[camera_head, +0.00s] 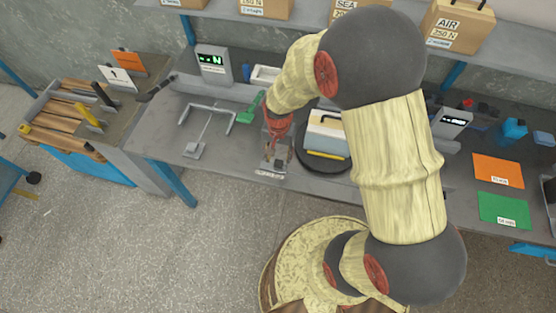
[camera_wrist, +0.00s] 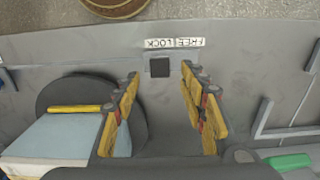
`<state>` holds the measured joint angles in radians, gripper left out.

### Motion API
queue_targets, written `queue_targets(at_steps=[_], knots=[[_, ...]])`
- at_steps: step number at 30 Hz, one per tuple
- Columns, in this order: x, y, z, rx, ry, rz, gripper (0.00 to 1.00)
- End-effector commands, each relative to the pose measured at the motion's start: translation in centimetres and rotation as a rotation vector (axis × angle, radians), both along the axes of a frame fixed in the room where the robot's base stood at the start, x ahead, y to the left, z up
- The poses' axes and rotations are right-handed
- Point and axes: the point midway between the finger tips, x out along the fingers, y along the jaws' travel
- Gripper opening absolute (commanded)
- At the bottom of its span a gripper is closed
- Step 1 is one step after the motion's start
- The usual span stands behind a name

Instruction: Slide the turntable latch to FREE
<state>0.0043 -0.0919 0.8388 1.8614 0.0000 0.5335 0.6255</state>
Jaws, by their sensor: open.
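The turntable is a dark round disc (camera_head: 322,170) under a white and blue box with a yellow strip; the disc is also at the left in the wrist view (camera_wrist: 52,97). The latch shows as a small dark square block (camera_wrist: 160,68) just below a white FREE/LOCK label strip (camera_wrist: 175,43). The block is nearer the strip's left end; which word it lines up with is hard to tell. My gripper (camera_wrist: 161,75) is open and empty, its fingers on either side of the block in the picture, with no contact visible. In the head view my gripper (camera_head: 277,148) is over the label area, partly hiding the latch.
The white-blue box (camera_head: 325,130) stands right of my gripper in the head view. A green-handled tool (camera_head: 251,108) and a grey frame fixture (camera_head: 207,120) lie to the left. The bench's front edge is close to the label.

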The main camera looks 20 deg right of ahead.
Motion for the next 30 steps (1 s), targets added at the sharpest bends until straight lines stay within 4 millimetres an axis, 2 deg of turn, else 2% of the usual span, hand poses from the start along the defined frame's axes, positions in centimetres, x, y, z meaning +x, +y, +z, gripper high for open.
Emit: queue_targets(at_steps=[1,7,18,30], knots=[[-0.1,0.0,-1.0,0.000,0.002,0.000,0.42],[-0.1,0.0,-3.2,0.000,0.002,0.001,0.42],[0.0,0.0,-3.7,-0.001,-0.001,0.001,0.42],[0.0,0.0,-3.7,0.000,0.000,0.001,0.20]])
